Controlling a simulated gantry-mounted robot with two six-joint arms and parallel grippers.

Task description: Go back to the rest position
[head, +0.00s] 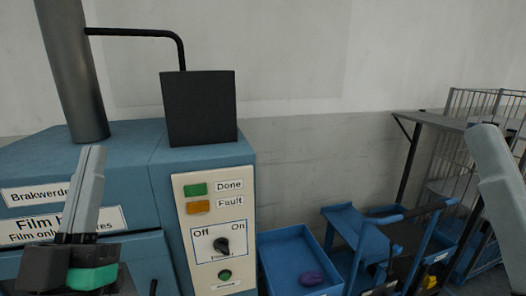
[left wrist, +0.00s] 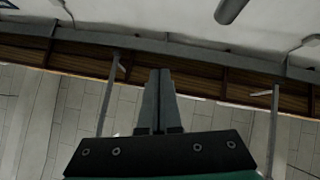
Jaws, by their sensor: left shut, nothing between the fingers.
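My left gripper (head: 94,153) is at the left of the head view, its grey fingers pointing up in front of the blue machine. In the left wrist view its fingers (left wrist: 159,73) lie together, shut with nothing between them. My right gripper (head: 484,132) shows only in part at the right edge of the head view, as a pale grey finger pointing up. Its opening cannot be made out. Neither gripper is seen touching anything.
A blue machine (head: 140,150) with a panel (head: 216,280) of lamps and an Off/On knob (head: 221,245) stands at left. A blue trolley (head: 357,232) and a wire cage (head: 452,158) stand at right.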

